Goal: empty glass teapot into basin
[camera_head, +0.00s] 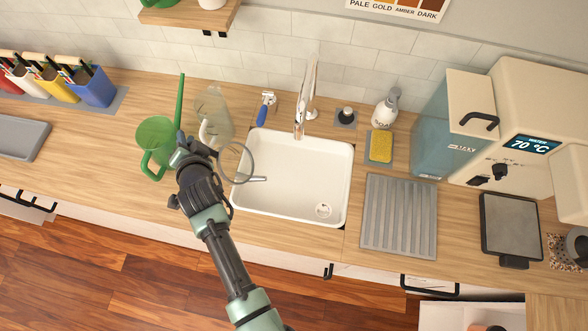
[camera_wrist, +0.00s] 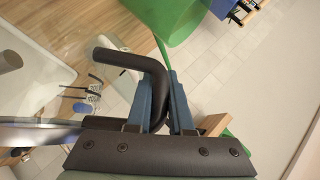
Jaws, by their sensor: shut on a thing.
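My gripper (camera_head: 198,152) is shut on the dark handle (camera_wrist: 132,64) of the glass teapot, between its two blue fingers (camera_wrist: 171,98). The teapot (camera_head: 235,162) is clear, with a thin dark rim ring, and is held up at the left edge of the basin, appearing tilted. A light spout-like part (camera_head: 252,179) reaches right over the basin. Part of the teapot is hidden by my gripper. I cannot tell whether liquid is in it. The white basin (camera_head: 290,180) looks empty, with a round drain at its lower right; it also shows in the wrist view (camera_wrist: 45,85).
A green can (camera_head: 157,140) with a long spout and a glass jug (camera_head: 213,112) stand close behind and left of my gripper. A tap (camera_head: 302,105) stands behind the basin.

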